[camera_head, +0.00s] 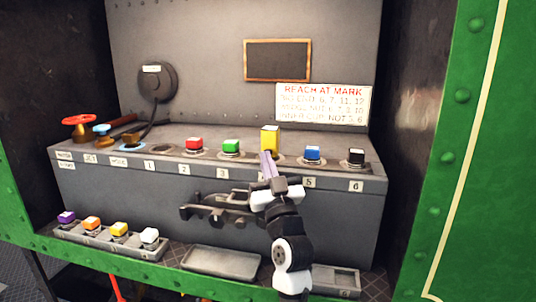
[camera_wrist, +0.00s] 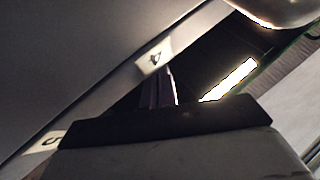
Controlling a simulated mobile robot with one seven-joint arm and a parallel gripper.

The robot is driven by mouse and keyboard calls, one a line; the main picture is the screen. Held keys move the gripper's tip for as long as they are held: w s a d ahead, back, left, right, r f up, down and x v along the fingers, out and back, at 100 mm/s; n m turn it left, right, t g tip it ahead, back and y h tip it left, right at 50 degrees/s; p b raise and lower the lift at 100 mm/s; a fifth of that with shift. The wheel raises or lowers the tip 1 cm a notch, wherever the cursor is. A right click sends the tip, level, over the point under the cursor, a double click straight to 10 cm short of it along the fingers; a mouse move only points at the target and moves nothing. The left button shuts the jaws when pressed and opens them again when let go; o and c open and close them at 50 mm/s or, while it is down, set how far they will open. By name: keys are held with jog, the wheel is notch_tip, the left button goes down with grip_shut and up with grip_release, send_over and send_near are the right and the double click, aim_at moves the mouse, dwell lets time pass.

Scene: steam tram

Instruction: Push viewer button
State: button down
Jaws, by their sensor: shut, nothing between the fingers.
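My gripper (camera_head: 266,158) is at the front edge of the grey console (camera_head: 120,180), in front of the tall yellow block (camera_head: 270,139). Its fingers are together and empty, and they also show in the wrist view (camera_wrist: 160,86). Number tags run along the front edge; my gripper hides the one between 3 and 5. The wrist view shows the tag 4 (camera_wrist: 155,58). I cannot tell which part is the viewer button.
A sign reading "REACH AT MARK" (camera_head: 323,103) stands at the back. A red handwheel (camera_head: 79,121) is at the left. A tray (camera_head: 110,239) holds purple, orange, yellow and white blocks; an empty tray (camera_head: 221,262) lies below. A green riveted frame (camera_head: 500,170) borders the right.

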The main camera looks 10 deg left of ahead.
jog(key=shift+w+a+r+b, duration=0.15)
jog(key=shift+w+r+b, duration=0.2)
jog(key=shift+r+b, duration=0.1)
dwell(0.9)
jog(key=shift+a+f, duration=0.1)
jog(key=shift+s+a+f, duration=0.2)
jog(key=shift+a+f, duration=0.05)
jog(key=shift+f, duration=0.25)
jog(key=s, duration=0.4)
jog(key=s+p, duration=0.1)
jog(key=shift+s+f, duration=0.3)
jog(key=shift+s, duration=0.1)
dwell(0.7)
dwell(1.4)
